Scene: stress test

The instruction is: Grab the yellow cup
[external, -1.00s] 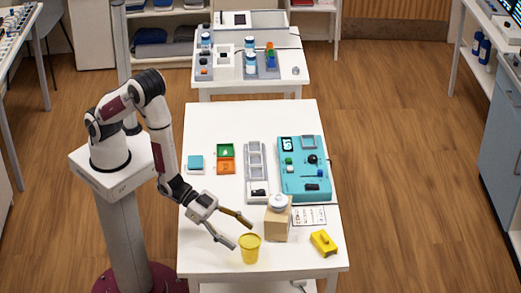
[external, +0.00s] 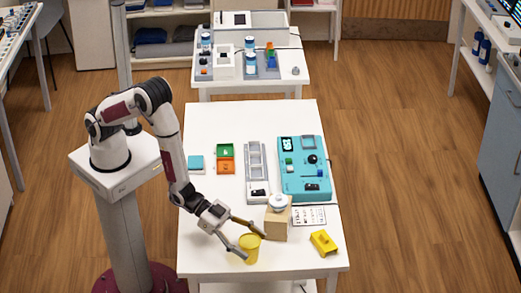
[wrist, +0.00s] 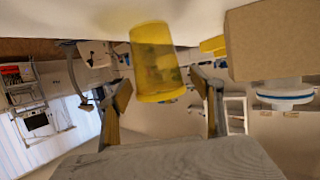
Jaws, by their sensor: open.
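The yellow cup (external: 249,249) stands upright near the front edge of the white table (external: 215,264). My gripper (external: 253,244) is open and low over the table, with one finger on each side of the cup in the external view. In the wrist view, which is upside down, the cup (wrist: 156,65) shows between and beyond the two spread fingers (wrist: 163,92). A gap shows on both sides there, and I see no clear contact. Part of the cup's near side is hidden by a finger in the external view.
A cardboard box (external: 277,225) with a white round item (external: 279,202) on top stands close beside the right finger. A yellow block-like object (external: 323,242) lies further right. A teal device (external: 303,170) and a grey tray (external: 256,160) lie behind. The table's left front is clear.

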